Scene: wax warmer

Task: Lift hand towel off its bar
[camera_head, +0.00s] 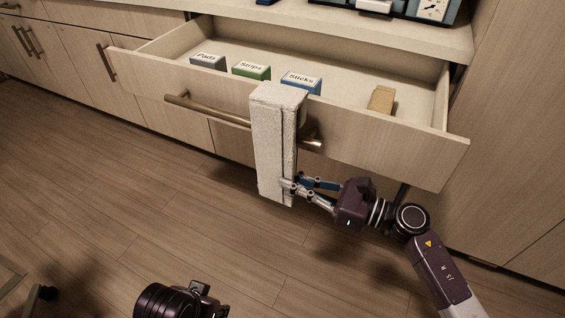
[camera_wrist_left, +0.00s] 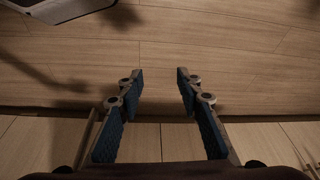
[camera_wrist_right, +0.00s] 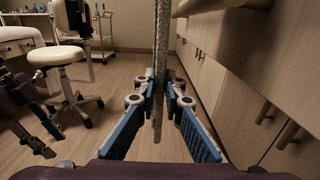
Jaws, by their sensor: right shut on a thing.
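A white hand towel (camera_head: 270,155) hangs folded over the bar (camera_head: 215,111) on the front of an open drawer. It also covers part of the drawer's top edge in the head view. My right gripper (camera_head: 290,186) is shut on the towel's lower right edge. In the right wrist view the towel (camera_wrist_right: 161,50) is seen edge-on, running down between the fingertips (camera_wrist_right: 160,82). My left gripper (camera_wrist_left: 160,75) is open and empty, with bare floor beyond its fingers. In the head view only part of the left arm shows, at the bottom.
The open drawer (camera_head: 400,135) holds a Pads box (camera_head: 208,62), a Strips box (camera_head: 251,70), a Sticks box (camera_head: 301,82) and a tan block (camera_head: 381,99). A stool (camera_wrist_right: 62,60) and a cart (camera_wrist_right: 104,35) stand in the right wrist view. The floor before the drawer is clear.

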